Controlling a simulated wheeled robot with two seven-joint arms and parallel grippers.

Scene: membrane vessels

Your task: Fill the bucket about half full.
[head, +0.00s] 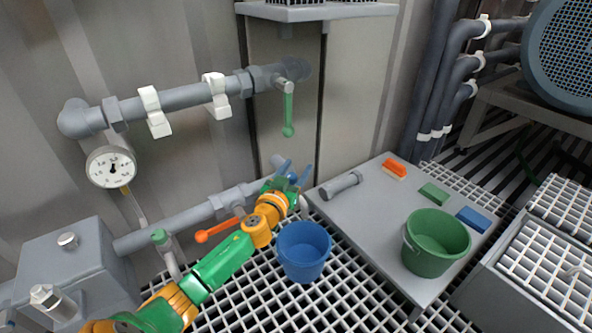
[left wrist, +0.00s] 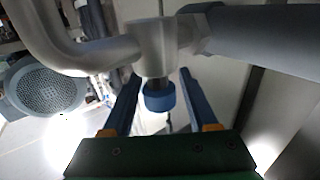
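A blue bucket (head: 303,252) stands upright on the grating, just below and right of my left gripper; I see no water in it. A green bucket (head: 428,262) stands on the grey table. My left gripper (head: 294,173) is at the end of the lower pipe. In the left wrist view its two blue fingers (left wrist: 160,88) are spread apart, one on each side of a blue knob (left wrist: 158,97) under a grey pipe fitting (left wrist: 155,45). Gaps show between the fingers and the knob. In the head view the gripper hides this knob. My right gripper is not in view.
An orange lever (head: 215,231) and a green knob (head: 159,237) sit on the lower piping. A green lever (head: 288,112) hangs from the upper pipe. A gauge (head: 111,167) is at left. The grey table (head: 365,220) also holds orange, green and blue blocks and a grey cylinder.

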